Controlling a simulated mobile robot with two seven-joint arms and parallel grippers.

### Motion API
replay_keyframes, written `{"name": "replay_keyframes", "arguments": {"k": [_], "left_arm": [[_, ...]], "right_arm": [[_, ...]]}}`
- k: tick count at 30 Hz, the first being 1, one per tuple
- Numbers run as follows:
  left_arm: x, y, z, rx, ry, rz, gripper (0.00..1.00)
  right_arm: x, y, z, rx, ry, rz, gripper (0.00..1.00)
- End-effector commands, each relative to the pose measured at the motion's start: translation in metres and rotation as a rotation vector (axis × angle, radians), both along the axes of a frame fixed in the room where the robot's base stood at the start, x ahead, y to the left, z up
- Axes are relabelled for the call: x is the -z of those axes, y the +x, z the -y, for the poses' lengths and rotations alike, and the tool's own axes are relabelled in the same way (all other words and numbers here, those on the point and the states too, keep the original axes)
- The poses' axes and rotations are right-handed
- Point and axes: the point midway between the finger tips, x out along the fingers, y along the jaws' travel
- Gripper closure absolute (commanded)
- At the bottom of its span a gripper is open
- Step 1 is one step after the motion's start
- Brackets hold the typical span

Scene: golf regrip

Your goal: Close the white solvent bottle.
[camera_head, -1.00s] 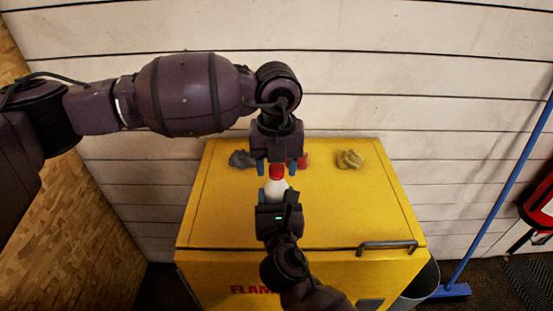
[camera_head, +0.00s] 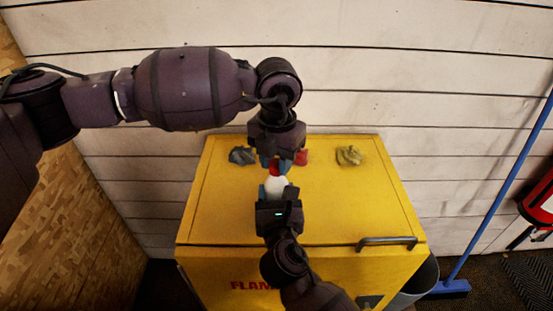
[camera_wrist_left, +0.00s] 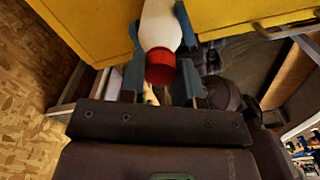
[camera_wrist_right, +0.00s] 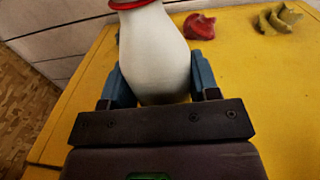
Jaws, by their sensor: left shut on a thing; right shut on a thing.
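The white solvent bottle (camera_head: 276,187) is upright in my right gripper (camera_head: 276,192), which is shut on its body. It also shows in the right wrist view (camera_wrist_right: 156,50), between the blue fingers. The red cap (camera_wrist_left: 160,67) is at the bottle's mouth in the left wrist view. My left gripper (camera_head: 275,165) comes down from above and is shut on the red cap, its fingers on both sides. A red rim (camera_wrist_right: 130,4) shows at the bottle's top in the right wrist view. I cannot tell how tightly the cap sits.
A yellow cabinet (camera_head: 340,210) stands below, with a dark handle (camera_head: 388,243). Grey (camera_head: 242,155), red (camera_head: 302,157) and yellowish (camera_head: 349,155) rags lie along its back. A blue broom (camera_head: 500,190) leans at the right. The cabinet top's right side is clear.

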Motion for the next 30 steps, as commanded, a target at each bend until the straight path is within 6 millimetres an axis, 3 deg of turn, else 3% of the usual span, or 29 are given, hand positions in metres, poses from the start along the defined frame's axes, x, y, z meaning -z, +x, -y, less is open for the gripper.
{"name": "replay_keyframes", "arguments": {"k": [24,30], "left_arm": [[0.0006,0.0003,-0.0002,1.183,0.001,-0.003,0.98],[0.0006,0.0003,-0.0001,1.368,0.000,-0.003,0.98]], "right_arm": [[0.0005,0.0000,0.0002,0.001,0.000,-0.001,1.00],[0.0005,0.0000,0.0002,0.001,0.000,-0.001,1.00]]}}
